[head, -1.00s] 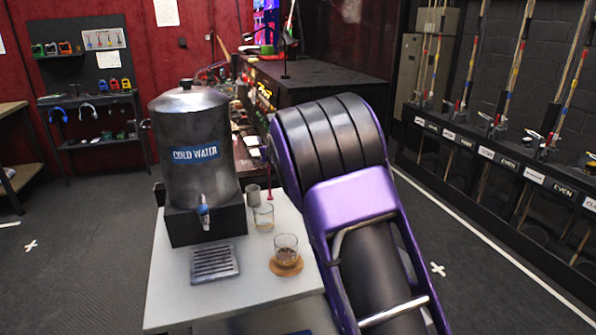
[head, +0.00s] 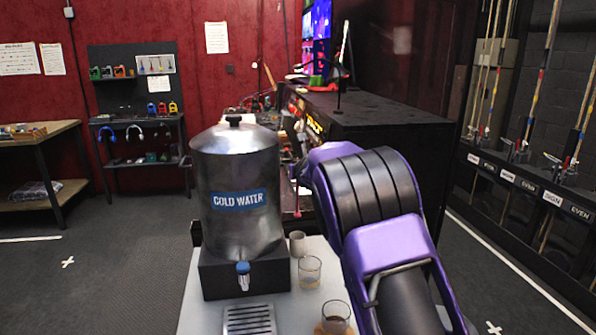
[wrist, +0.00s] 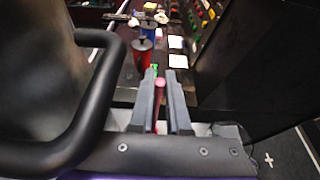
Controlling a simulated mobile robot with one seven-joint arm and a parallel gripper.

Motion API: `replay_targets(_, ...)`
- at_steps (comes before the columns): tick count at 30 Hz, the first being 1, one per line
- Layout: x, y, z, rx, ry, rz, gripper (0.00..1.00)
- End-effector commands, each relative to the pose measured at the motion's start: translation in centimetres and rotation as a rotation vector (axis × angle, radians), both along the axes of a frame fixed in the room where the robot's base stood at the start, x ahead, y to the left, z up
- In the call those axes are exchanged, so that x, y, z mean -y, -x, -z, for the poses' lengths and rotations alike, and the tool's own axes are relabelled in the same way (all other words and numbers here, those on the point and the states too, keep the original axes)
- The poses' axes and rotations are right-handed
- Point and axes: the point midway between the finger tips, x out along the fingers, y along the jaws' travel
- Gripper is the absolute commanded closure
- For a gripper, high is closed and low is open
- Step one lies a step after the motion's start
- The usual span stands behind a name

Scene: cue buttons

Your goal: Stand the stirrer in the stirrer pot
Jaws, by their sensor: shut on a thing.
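My gripper (wrist: 164,82) is shut on the red stirrer (wrist: 160,88), whose end shows between the two grey fingers in the wrist view. In the head view the stirrer (head: 297,203) hangs upright as a thin pinkish-red stick below my gripper, which is partly hidden behind my purple arm. A small grey cup (head: 297,244), which looks like the stirrer pot, stands on the white table just right of the urn. The stirrer's lower end appears above and behind the cup's rim, apart from it. The cup is not clearly seen in the wrist view.
A steel COLD WATER urn (head: 237,180) stands left of the cup. A glass (head: 309,271) and a glass with dark drink (head: 335,318) are in front of it. A drip tray (head: 249,319) lies before the urn. A dark counter (head: 400,120) is behind.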

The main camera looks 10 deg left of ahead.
Motion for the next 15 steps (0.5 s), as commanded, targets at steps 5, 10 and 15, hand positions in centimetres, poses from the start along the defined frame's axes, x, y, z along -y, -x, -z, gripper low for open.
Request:
replay_targets(5,0.0,0.0,1.9,-0.001,0.001,0.0,1.0)
replay_targets(10,0.0,0.0,3.2,-0.001,0.0,0.0,1.0)
replay_targets(15,0.0,0.0,4.6,-0.001,0.001,0.0,1.0)
